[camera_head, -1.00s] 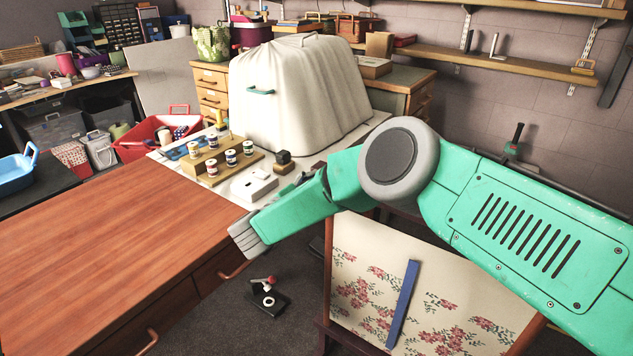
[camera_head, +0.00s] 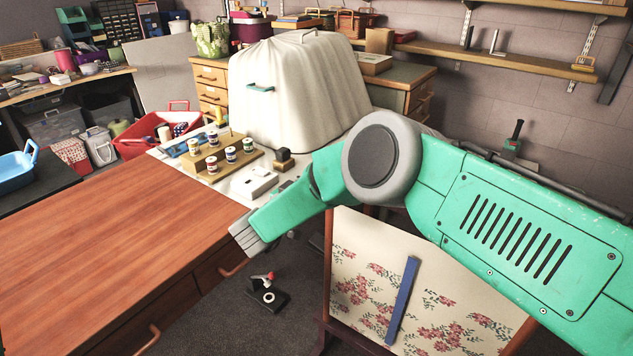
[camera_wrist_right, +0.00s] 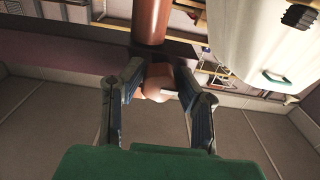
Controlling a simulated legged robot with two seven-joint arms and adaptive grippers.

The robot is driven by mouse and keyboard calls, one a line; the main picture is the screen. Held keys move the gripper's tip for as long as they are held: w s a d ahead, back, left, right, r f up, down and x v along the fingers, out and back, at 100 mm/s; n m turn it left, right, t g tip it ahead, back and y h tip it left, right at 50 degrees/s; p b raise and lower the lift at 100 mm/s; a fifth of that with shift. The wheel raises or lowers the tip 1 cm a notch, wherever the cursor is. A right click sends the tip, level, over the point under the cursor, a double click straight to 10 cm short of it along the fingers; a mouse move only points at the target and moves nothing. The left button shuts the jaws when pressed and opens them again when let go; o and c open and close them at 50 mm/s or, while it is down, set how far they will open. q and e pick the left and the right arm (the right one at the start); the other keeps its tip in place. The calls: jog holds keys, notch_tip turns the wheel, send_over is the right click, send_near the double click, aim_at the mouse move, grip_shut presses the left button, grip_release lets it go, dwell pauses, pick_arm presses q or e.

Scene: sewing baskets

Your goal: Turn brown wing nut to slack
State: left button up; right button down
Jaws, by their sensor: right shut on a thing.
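In the right wrist view, the brown wing nut (camera_wrist_right: 156,76) sits between the two blue-grey fingers of my right gripper (camera_wrist_right: 157,88). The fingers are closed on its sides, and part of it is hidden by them. A pale sliver shows beside it at the right finger. A thick brown cylinder (camera_wrist_right: 151,22) rises behind it toward the top of the picture. In the head view my green right arm comes in from the right and reaches to the desk's right edge; the wing nut cannot be made out there. My left gripper is in neither current view.
The wooden desk top (camera_head: 110,235) at the left is bare. A white-covered machine (camera_head: 290,95) and a spool rack (camera_head: 215,160) stand behind it. A floral board (camera_head: 365,260) stands under my arm; a small black stand (camera_head: 268,298) is on the floor.

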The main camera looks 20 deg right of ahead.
jog(key=shift+s+a+f+n, duration=0.2)
jog(key=shift+f+n, duration=0.1)
jog(key=shift+f, duration=0.15)
jog(key=c, duration=1.2)
grip_release()
jog(key=shift+w+r, duration=0.1)
jog(key=shift+w, duration=0.1)
jog(key=shift+r, duration=0.1)
jog(key=v, duration=1.2)
jog(key=shift+a, duration=0.1)
